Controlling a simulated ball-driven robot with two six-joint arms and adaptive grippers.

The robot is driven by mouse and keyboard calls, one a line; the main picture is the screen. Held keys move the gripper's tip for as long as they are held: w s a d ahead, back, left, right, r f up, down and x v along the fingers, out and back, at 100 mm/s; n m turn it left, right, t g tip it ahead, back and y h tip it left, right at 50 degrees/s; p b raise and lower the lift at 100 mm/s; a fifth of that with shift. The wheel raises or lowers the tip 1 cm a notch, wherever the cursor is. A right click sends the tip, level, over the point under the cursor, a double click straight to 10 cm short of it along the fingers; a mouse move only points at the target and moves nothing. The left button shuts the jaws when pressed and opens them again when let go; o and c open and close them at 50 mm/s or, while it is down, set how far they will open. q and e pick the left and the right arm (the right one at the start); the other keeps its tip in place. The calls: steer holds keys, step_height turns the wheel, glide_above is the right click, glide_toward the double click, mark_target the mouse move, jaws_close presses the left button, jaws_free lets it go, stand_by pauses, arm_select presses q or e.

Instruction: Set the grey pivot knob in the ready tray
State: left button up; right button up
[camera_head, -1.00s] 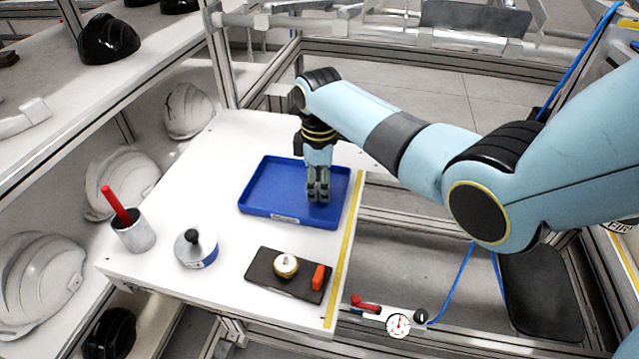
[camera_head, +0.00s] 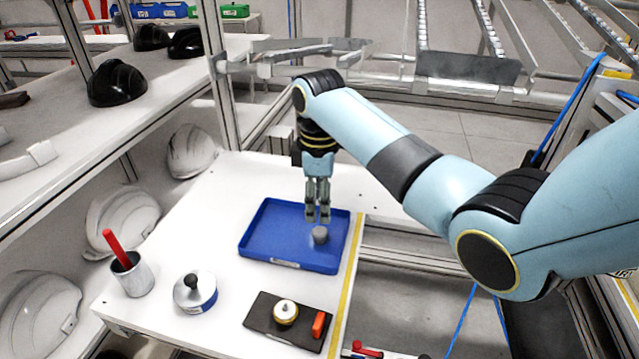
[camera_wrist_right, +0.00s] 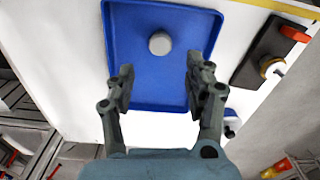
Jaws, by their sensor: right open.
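The grey pivot knob (camera_head: 320,235) sits in the blue ready tray (camera_head: 262,246), toward the tray's right side. In the right wrist view the knob (camera_wrist_right: 160,43) shows as a round grey top on the blue floor of the tray (camera_wrist_right: 125,60). My right gripper (camera_head: 318,217) is open and empty above the tray, just over and behind the knob. In the wrist view its fingers (camera_wrist_right: 156,82) stand apart, with the knob clear between and beyond them. My left gripper is not in view.
A dark plate with a brass-and-white knob (camera_head: 285,312) and an orange block (camera_head: 319,324) lies in front of the tray. A round silver canister (camera_head: 195,291) and a metal cup with a red stick (camera_head: 131,274) stand left. White helmet shells (camera_head: 125,221) sit on the shelf.

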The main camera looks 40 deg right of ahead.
step_height(320, 180, up, 4)
steer(key=shift+r, duration=0.1)
stand_by(0.5)
